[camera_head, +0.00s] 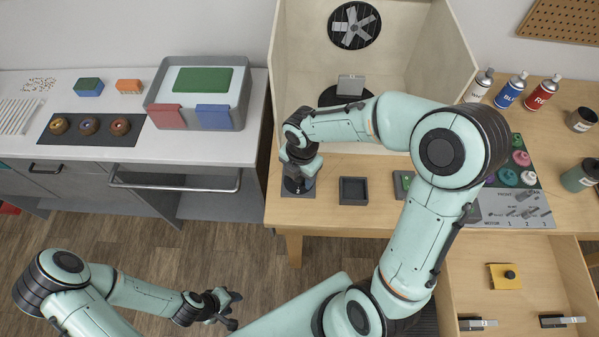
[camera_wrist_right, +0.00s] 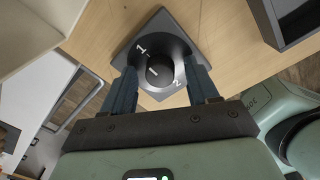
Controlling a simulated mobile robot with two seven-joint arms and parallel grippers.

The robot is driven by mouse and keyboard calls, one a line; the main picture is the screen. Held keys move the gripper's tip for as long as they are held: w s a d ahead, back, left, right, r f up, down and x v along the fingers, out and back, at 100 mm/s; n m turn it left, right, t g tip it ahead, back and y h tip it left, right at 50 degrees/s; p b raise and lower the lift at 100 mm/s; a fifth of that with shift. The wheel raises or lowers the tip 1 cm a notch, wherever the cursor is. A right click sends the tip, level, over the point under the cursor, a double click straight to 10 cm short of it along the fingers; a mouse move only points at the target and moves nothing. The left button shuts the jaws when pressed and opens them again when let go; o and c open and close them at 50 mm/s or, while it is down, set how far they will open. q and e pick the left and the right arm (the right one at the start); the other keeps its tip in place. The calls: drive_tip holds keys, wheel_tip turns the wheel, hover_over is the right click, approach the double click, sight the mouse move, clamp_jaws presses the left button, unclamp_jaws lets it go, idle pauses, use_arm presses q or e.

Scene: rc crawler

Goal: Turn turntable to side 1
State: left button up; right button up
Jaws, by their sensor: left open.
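The turntable (camera_head: 332,97) is a dark disc inside the pale booth, partly hidden by my right arm. A grey block (camera_head: 351,84) stands on it. A dark dial (camera_wrist_right: 160,68) on a square grey plate (camera_head: 299,190) sits at the bench's front left. The right wrist view shows white marks 1 and 2 around the dial, and a short white mark on its middle. My right gripper (camera_wrist_right: 162,88) points down at the dial, one finger on each side; whether they press on it is unclear. My left gripper (camera_head: 228,309) is open and empty, low over the floor.
A small dark tray (camera_head: 353,190) is right of the dial. Spray cans (camera_head: 510,90) and paint pots (camera_head: 510,178) stand further right, above an open drawer (camera_head: 470,275). A white counter (camera_head: 200,145) with a grey bin (camera_head: 200,92) is at left.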

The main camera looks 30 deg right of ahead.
sight(302, 179)
use_arm(q)
drive_tip(key=shift+w+r+p, duration=0.55)
drive_tip(key=shift+w+r, duration=0.2)
drive_tip(key=shift+w, duration=0.15)
use_arm(e)
wheel_tip(302, 179, up, 13)
drive_tip(key=shift+s+d+r, duration=0.15)
drive_tip(key=shift+s+r, duration=0.05)
drive_tip(key=shift+s, duration=0.1)
use_arm(q)
drive_tip(key=shift+s, duration=0.1)
use_arm(e)
drive_tip(key=shift+s+f, duration=0.1)
